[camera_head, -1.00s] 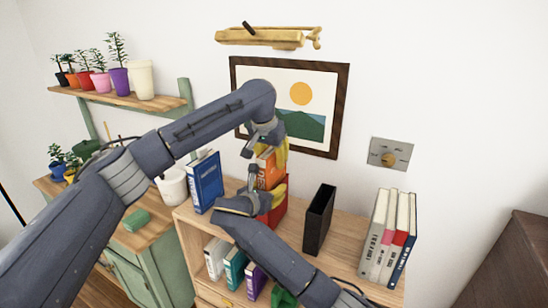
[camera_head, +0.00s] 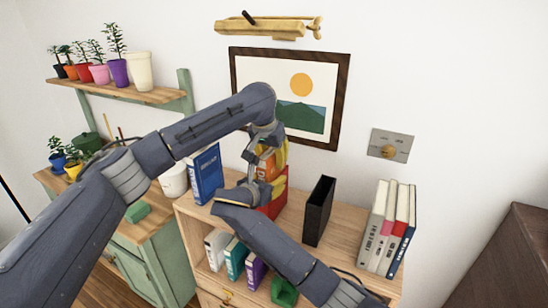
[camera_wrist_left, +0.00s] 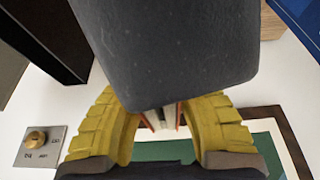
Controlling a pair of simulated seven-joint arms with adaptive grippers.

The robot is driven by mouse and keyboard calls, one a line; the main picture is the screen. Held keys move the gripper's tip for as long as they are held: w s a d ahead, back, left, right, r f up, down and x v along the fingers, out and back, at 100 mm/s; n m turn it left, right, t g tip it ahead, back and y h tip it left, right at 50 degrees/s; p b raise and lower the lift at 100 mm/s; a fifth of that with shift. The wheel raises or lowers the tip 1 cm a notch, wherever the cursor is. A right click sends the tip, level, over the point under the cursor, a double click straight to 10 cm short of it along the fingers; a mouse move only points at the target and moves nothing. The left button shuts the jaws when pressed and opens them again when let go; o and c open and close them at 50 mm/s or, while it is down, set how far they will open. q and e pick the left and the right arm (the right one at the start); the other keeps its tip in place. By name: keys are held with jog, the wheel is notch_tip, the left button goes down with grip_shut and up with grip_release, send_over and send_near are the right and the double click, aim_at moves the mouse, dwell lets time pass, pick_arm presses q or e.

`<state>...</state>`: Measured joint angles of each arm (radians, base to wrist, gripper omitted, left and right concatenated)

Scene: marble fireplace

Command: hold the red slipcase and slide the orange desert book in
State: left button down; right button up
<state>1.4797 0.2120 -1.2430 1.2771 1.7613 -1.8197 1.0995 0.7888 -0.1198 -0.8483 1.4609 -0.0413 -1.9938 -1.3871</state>
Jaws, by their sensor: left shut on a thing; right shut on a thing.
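The orange desert book (camera_head: 264,168) stands above the red slipcase (camera_head: 273,208), its lower part apparently inside; how deep is hidden by my grippers. My left gripper (camera_head: 277,158) is shut on the book's upper part from above. In the left wrist view its yellow fingers (camera_wrist_left: 162,122) flank the book's orange edges and pale pages (camera_wrist_left: 160,119). My right gripper (camera_head: 271,188) is shut on the red slipcase, with a yellow finger across its upper part. The slipcase appears to stand on the wooden shelf top (camera_head: 340,252). My right forearm hides part of the shelf front.
A blue book (camera_head: 206,176) stands close left of the slipcase. An empty black slipcase (camera_head: 318,211) stands to its right. Several books (camera_head: 385,228) stand at the right end. A framed picture (camera_head: 290,97) hangs behind on the wall.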

pick_arm(q)
jog(key=shift+f, duration=1)
jog(key=c, duration=1.1)
grip_release()
jog(key=shift+f, duration=0.2)
jog(key=v, duration=1.2)
jog(key=shift+r, duration=0.2)
pick_arm(e)
jog(key=o, duration=1.2)
jog(key=shift+o, duration=0.2)
jog(key=shift+s, duration=0.1)
